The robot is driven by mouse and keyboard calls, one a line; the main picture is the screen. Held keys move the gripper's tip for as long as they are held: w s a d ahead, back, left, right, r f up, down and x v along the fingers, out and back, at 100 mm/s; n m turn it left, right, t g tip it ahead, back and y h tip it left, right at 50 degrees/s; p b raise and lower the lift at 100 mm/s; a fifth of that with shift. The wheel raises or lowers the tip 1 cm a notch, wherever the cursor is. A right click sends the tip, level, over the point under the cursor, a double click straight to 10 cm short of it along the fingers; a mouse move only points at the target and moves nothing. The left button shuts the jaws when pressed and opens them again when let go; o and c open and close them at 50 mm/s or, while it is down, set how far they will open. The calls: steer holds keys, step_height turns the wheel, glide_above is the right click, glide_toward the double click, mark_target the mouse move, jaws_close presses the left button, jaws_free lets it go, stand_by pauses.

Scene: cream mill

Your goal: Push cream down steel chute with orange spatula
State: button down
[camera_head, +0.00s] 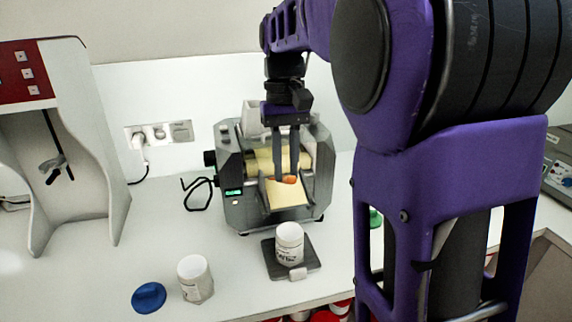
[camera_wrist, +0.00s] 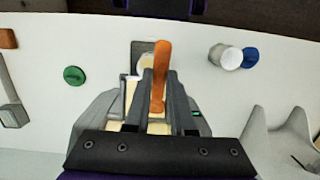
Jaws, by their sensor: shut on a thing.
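My gripper (camera_head: 290,176) reaches down in front of the mill and is shut on the orange spatula (camera_head: 284,180). In the wrist view the spatula (camera_wrist: 161,75) sticks out between my fingers (camera_wrist: 158,98). The grey cream mill (camera_head: 239,205) stands on the white counter with pale yellow rollers. Its steel chute (camera_head: 309,196) slopes toward the front. Pale yellow cream (camera_head: 284,196) covers the chute's surface, just below the spatula. A white jar (camera_head: 290,243) stands upright on a dark plate (camera_head: 275,260) in front of the chute. My fingers partly hide where the spatula meets the chute.
A white device with a red panel (camera_head: 26,70) stands at the left. A green lid (camera_wrist: 74,75) shows in the wrist view.

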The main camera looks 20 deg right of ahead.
mark_target(289, 184)
steer(key=shift+w+f, duration=0.35)
steer(key=shift+f, duration=0.45)
steer(key=shift+s+f+b, duration=0.3)
steer(key=shift+s+b, duration=0.15)
steer(key=shift+s, duration=0.3)
steer(key=shift+s+f+b, duration=0.25)
steer(key=shift+s+b, duration=0.2)
steer(key=shift+s, duration=0.3)
steer(key=s, duration=0.1)
steer(key=s+f, duration=0.1)
steer(key=shift+s+f+b, duration=0.15)
steer(key=shift+s+b, duration=0.15)
steer(key=shift+b, duration=0.1)
steer(key=shift+w, duration=0.1)
